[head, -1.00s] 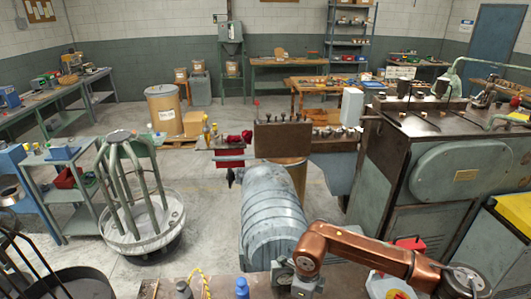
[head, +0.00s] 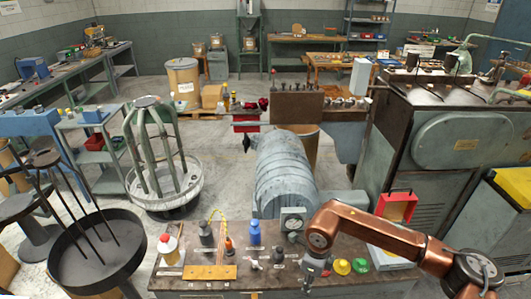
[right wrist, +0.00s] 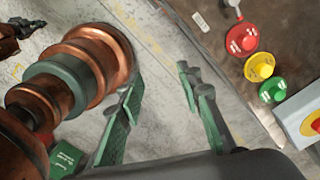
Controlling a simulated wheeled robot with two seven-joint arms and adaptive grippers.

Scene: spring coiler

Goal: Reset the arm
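My right arm (head: 375,232) is copper coloured and comes in from the lower right of the head view, bent over the workbench's right part. My right gripper (right wrist: 159,78) shows in the right wrist view with two green-and-grey fingers well apart and nothing between them. Concrete floor lies behind the fingers. A copper arm link with a teal ring (right wrist: 75,75) fills the left of that view.
Red (right wrist: 241,39), yellow (right wrist: 259,67) and green (right wrist: 272,90) buttons lie right of my gripper.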

